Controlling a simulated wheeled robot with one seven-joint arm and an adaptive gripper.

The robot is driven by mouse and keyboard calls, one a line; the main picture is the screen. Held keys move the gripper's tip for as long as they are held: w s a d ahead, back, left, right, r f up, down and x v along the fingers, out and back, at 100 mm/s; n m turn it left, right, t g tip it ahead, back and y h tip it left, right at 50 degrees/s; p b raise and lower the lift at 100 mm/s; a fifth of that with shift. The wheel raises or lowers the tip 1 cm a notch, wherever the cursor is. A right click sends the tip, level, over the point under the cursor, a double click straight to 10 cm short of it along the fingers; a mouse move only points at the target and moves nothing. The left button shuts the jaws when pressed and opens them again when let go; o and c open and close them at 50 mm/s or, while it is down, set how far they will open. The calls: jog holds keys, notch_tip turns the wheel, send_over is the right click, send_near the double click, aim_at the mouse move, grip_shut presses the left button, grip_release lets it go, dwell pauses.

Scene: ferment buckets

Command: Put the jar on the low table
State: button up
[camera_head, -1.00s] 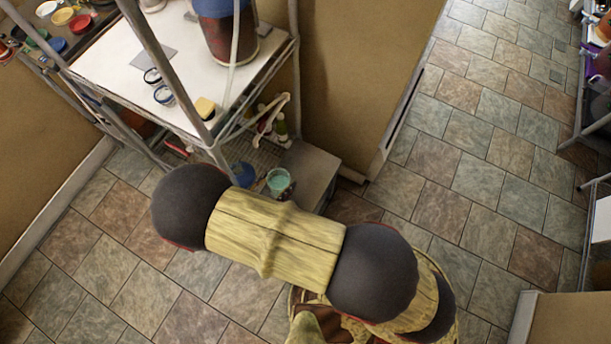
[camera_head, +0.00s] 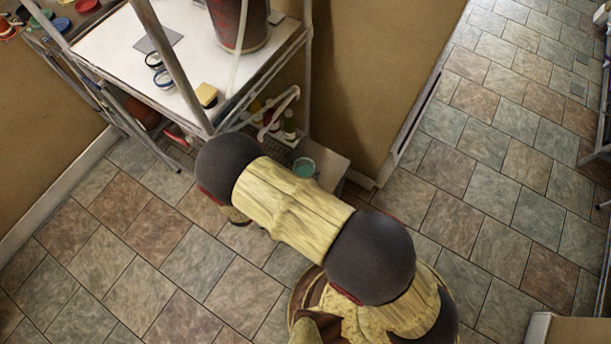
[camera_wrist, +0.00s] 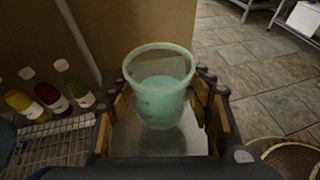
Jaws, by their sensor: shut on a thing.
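The jar (camera_wrist: 160,97) is a translucent teal, open-topped vessel with something teal inside. It stands upright between the two fingers of my gripper (camera_wrist: 163,103), which are shut on it. In the head view the jar (camera_head: 304,168) shows just past my arm, over the grey top of the low table (camera_head: 328,167). The tabletop (camera_wrist: 127,137) also shows under and around the jar in the wrist view. I cannot tell whether the jar's base touches it. My gripper is hidden behind my arm in the head view.
Several bottles (camera_wrist: 50,95) stand on a wire rack (camera_wrist: 48,141) left of the low table. A metal shelf unit with a white top (camera_head: 180,60) rises beside it, holding a large bucket (camera_head: 238,22). A brown wall stands behind; tiled floor is open to the right.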

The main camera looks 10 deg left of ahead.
jog(key=shift+w+d+f, duration=0.1)
jog(key=shift+w+f, duration=0.2)
jog(key=shift+f, duration=0.1)
jog(key=shift+w+d+f+b, duration=0.15)
jog(key=shift+f+b, duration=0.3)
jog(key=shift+f, duration=0.45)
jog(key=shift+w+a+f+b, duration=0.15)
jog(key=shift+f+b, duration=0.3)
jog(key=shift+f, duration=0.45)
jog(key=shift+d+f, duration=0.1)
jog(key=shift+f, duration=0.05)
jog(key=o, duration=1.5)
jog(key=shift+s+r, duration=0.1)
jog(key=shift+r, duration=0.1)
jog(key=p+v, duration=0.3)
jog(key=v, duration=0.8)
jog(key=shift+p, duration=0.35)
jog(key=shift+s+a, duration=0.3)
